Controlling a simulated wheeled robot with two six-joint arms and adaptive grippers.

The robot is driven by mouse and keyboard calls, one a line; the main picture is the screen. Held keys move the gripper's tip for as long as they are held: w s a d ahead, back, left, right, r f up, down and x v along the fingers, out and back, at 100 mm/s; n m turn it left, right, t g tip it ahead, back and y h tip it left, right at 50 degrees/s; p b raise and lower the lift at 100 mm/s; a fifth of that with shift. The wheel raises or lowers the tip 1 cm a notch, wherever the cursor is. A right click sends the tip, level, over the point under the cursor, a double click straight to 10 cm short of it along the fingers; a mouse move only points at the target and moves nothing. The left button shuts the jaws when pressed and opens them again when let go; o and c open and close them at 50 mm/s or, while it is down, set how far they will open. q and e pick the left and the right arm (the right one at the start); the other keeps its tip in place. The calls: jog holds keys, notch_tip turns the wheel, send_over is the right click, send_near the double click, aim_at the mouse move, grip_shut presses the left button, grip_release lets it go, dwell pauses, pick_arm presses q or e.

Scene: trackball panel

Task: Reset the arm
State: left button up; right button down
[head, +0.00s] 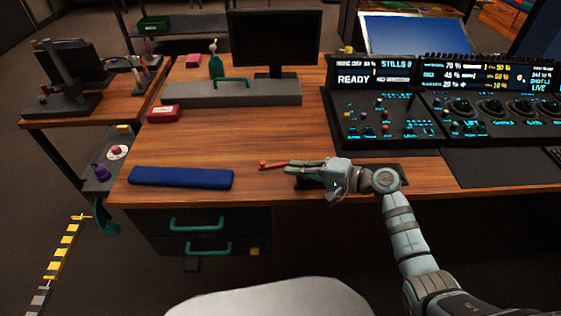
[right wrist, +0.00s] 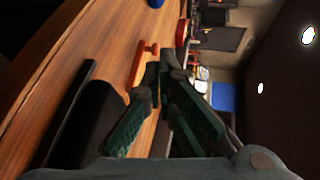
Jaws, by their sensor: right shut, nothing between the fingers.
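My right gripper (head: 300,168) reaches in from the right over the front of the wooden desk (head: 260,135). It is shut and empty, with its fingers pointing left. In the right wrist view its fingertips (right wrist: 158,75) meet near a small orange-red object (right wrist: 144,65) lying on the desk. In the head view that object (head: 270,165) is a thin red piece just left of the fingertips; I cannot tell whether they touch it. A dark pad (head: 390,172) lies under my right wrist and is partly hidden. The left gripper does not show.
A control panel (head: 385,115) with lit screens and knobs stands at the right. A blue bar-like pad (head: 181,177) lies at the left front. A grey box (head: 232,92) with a green handle and a monitor (head: 275,38) stand at the back. The desk's middle is clear.

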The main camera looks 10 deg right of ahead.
jog(key=v, duration=0.6)
jog(key=shift+s+p, duration=0.3)
jog(key=s+a+f+n+g+h, duration=0.35)
jog(key=s+f+n+h, duration=0.2)
jog(key=s+f, duration=0.8)
jog(key=s+d+r+n+g+h, duration=0.1)
jog(key=s+d+h, duration=0.35)
jog(key=s, duration=0.25)
jog(key=s+d+r+n+g+h, duration=0.1)
jog(key=s+d+n+h, duration=0.15)
jog(key=s+d, duration=0.4)
notch_tip(320, 180, down, 17)
jog(key=s+m+g+p, duration=0.1)
jog(key=s+p, duration=0.2)
jog(key=p, duration=0.1)
jog(key=s+f+p, duration=0.1)
jog(key=s+f, duration=0.3)
jog(key=s, duration=0.2)
jog(key=s+f+g+p, duration=0.1)
jog(key=s+f+p, duration=0.1)
jog(key=s+f, duration=0.2)
jog(key=s+d, duration=0.1)
jog(key=s, duration=0.2)
jog(key=shift+s+f, duration=0.25)
jog(key=shift+f, duration=0.15)
